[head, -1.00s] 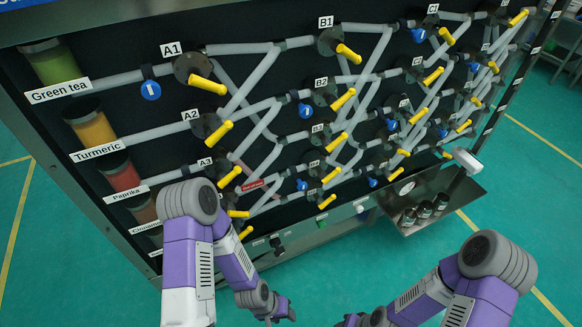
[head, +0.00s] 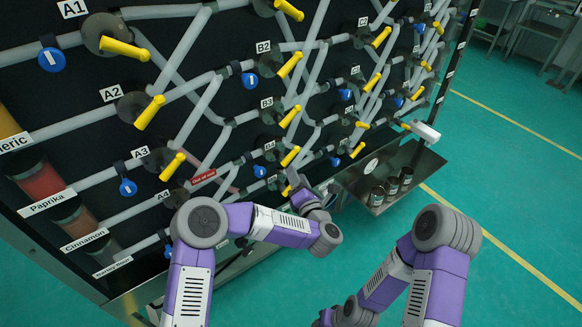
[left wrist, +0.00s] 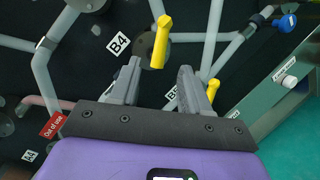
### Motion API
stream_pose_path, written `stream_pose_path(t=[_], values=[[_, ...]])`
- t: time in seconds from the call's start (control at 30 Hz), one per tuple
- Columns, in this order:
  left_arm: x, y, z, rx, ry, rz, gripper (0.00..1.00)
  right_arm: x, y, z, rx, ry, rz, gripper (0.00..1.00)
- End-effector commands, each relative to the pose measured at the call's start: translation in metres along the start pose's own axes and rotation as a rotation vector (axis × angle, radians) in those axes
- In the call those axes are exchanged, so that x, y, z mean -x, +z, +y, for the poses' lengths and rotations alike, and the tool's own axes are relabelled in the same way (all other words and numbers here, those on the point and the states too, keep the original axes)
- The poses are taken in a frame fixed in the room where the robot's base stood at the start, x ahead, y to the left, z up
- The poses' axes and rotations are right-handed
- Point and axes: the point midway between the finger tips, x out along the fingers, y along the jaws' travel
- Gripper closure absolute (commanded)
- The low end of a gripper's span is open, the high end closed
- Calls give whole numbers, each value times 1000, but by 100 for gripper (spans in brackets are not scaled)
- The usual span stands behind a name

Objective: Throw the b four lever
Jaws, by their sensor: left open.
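The yellow B4 lever (head: 290,156) is on the black panel in the head view, beside the B4 label (head: 270,145). In the left wrist view the lever (left wrist: 161,42) sticks out from its round dark valve, just beyond the fingertips and roughly in line with the gap between them. My left gripper (head: 294,181) is just below the lever in the head view. It is open, with nothing between its fingers (left wrist: 158,70), and appears apart from the lever. My right arm shows at the lower right, but its gripper is out of view.
The B3 lever (head: 290,117) is close above. Another yellow lever (left wrist: 212,90) is partly behind the right finger in the left wrist view. Grey pipes surround the valves. A red out-of-use tag (head: 203,176) is to the left. A metal shelf (head: 412,165) with dark jars juts out at right.

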Motion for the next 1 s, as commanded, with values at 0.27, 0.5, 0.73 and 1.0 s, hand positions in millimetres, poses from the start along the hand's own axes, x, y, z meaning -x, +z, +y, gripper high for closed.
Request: stream_pose_path(t=[0.27, 0.5, 0.73, 1.0], values=[[-45, -2, 0, -3, 2, 1, 54, -5, 0, 2, 0, 0, 1, 57], [-65, -1, 0, -5, -1, -1, 54, -7, 0, 3, 0, 0, 0, 57], [-66, -1, 0, -7, -2, -2, 54, -7, 0, 2, 0, 0, 0, 57], [-66, 0, 0, -7, -3, -3, 89, -7, 0, 2, 0, 0, 0, 57]])
